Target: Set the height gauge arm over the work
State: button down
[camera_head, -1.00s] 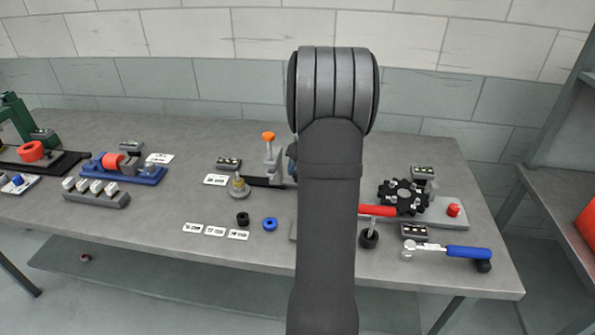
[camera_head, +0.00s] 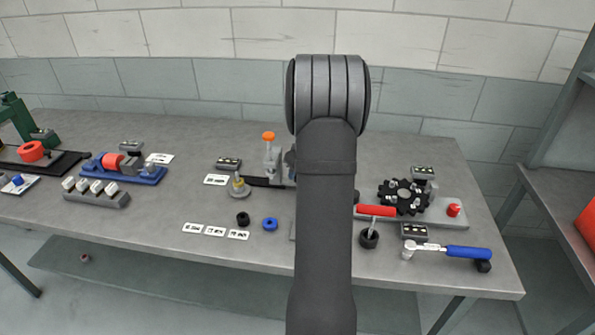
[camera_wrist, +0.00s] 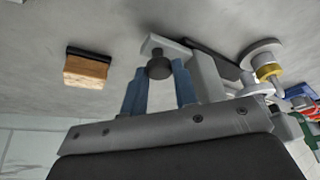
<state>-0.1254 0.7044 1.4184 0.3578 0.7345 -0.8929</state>
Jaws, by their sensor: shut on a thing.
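The height gauge appears to be the light grey device with an upright grey post (camera_head: 270,160) and orange top left of my arm in the head view. A black bar (camera_head: 262,182) runs from its foot toward a brass-ringed round piece (camera_head: 238,187). In the wrist view the gauge shows as a light grey body (camera_wrist: 207,76) with a dark round knob (camera_wrist: 159,67) on it. My gripper (camera_wrist: 158,76) has its blue fingers on both sides of this knob, shut on it. The black bar also shows in the wrist view (camera_wrist: 212,54). My arm hides the gripper in the head view.
A wooden block with a black edge (camera_wrist: 87,71) lies apart from my fingers. A black star-shaped wheel (camera_head: 404,196), a red-handled tool (camera_head: 376,211) and a blue-handled wrench (camera_head: 468,252) lie right. A blue ring (camera_head: 270,224) and white labels (camera_head: 215,231) lie in front.

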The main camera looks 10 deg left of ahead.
aim_at(270, 134)
jog(key=a, duration=1.1)
jog(key=shift+a, duration=0.25)
jog(key=c, duration=1.1)
grip_release()
jog(key=shift+a, duration=0.1)
jog(key=shift+c, duration=0.2)
jog(key=shift+d+r, duration=0.2)
jog(key=shift+r, duration=0.05)
jog(key=v, duration=1.7)
jog(key=shift+a+f, duration=0.1)
jog(key=shift+f, duration=0.05)
